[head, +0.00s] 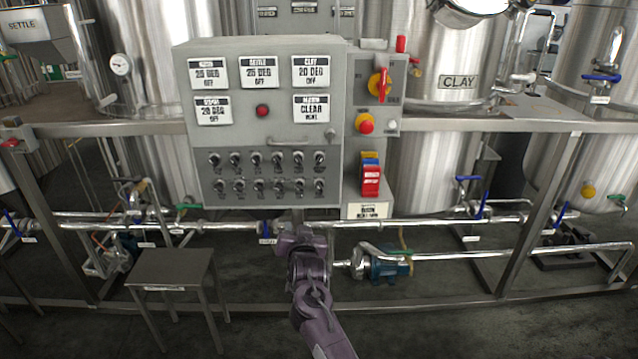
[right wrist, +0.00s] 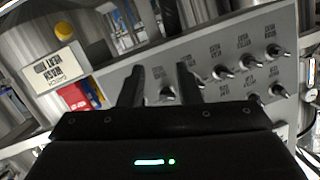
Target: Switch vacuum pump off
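The grey control panel (head: 265,130) carries two rows of small black toggle switches (head: 268,172) along its bottom. Their labels are too small to read, so I cannot tell which one is the vacuum pump's. My right gripper (head: 300,232) is just below and in front of the panel's lower edge in the head view. In the right wrist view my right gripper (right wrist: 160,82) has its two dark fingers apart, pointing at the panel. One toggle switch (right wrist: 166,95) shows between them; I cannot tell whether they touch it. My left gripper is not in view.
A red and yellow rotary switch (head: 379,85), a red button (head: 365,123) and coloured blocks (head: 370,175) sit on the panel's right part. A pipe (head: 210,227) runs below the panel. A small metal table (head: 170,267) stands at the lower left.

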